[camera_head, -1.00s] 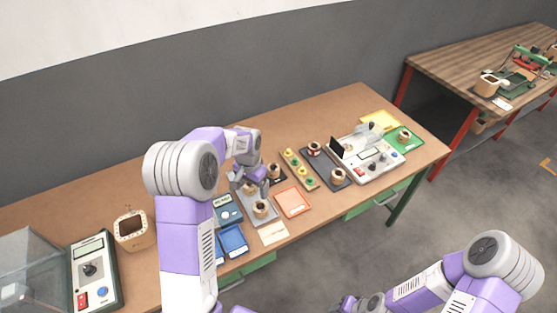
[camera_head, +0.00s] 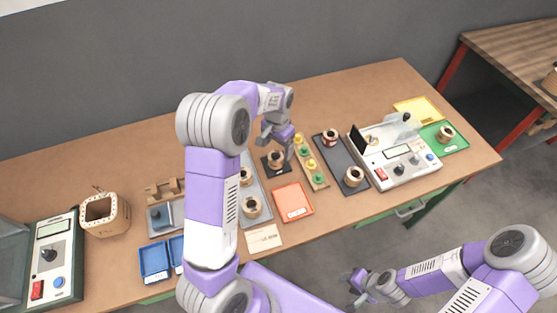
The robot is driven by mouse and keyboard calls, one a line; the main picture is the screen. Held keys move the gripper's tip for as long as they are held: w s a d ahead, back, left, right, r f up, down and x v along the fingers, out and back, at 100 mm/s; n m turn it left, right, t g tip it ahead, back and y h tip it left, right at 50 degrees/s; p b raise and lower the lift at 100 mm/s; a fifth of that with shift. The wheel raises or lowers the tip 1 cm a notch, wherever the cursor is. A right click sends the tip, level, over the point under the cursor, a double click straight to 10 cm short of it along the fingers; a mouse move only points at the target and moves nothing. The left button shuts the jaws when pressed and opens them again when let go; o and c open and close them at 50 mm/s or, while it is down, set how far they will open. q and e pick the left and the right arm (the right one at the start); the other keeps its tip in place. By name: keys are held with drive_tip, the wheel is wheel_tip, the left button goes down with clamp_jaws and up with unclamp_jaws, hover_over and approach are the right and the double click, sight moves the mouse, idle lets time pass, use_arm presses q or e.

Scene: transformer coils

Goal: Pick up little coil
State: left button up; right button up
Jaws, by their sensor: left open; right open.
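Several small tan-and-dark coils stand on the table. One little coil (camera_head: 277,161) is on a small dark square mat. My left gripper (camera_head: 284,149) is open, pointing down just above and beside this coil; I cannot tell whether they touch. Two coils, a front one (camera_head: 252,207) and a back one (camera_head: 245,177), stand in a grey tray (camera_head: 266,217), partly behind my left arm. Two more, a back one (camera_head: 330,137) and a front one (camera_head: 353,177), are on a dark tray (camera_head: 341,161). My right gripper (camera_head: 356,287) is open and empty, low in front of the table.
A strip with yellow and green pieces (camera_head: 311,162) stands right of the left gripper. An orange tray (camera_head: 293,203) lies in front. A white test device (camera_head: 398,153) and green tray (camera_head: 456,143) with a coil are at right. A large coil (camera_head: 104,213) is at left.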

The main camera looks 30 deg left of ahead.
sight(276, 157)
use_arm(q)
drive_tip(key=shift+s+f, duration=0.2)
drive_tip(key=shift+f, duration=0.7)
drive_tip(key=f, duration=0.1)
drive_tip(key=f+b, duration=0.1)
drive_tip(key=f, duration=0.3)
drive_tip(key=shift+w+a+f+b, duration=0.2)
drive_tip(key=shift+a+f+b, duration=0.1)
drive_tip(key=shift+a, duration=0.1)
drive_tip(key=shift+r, duration=0.15)
drive_tip(key=c, duration=1.3)
drive_tip(key=shift+r, duration=0.1)
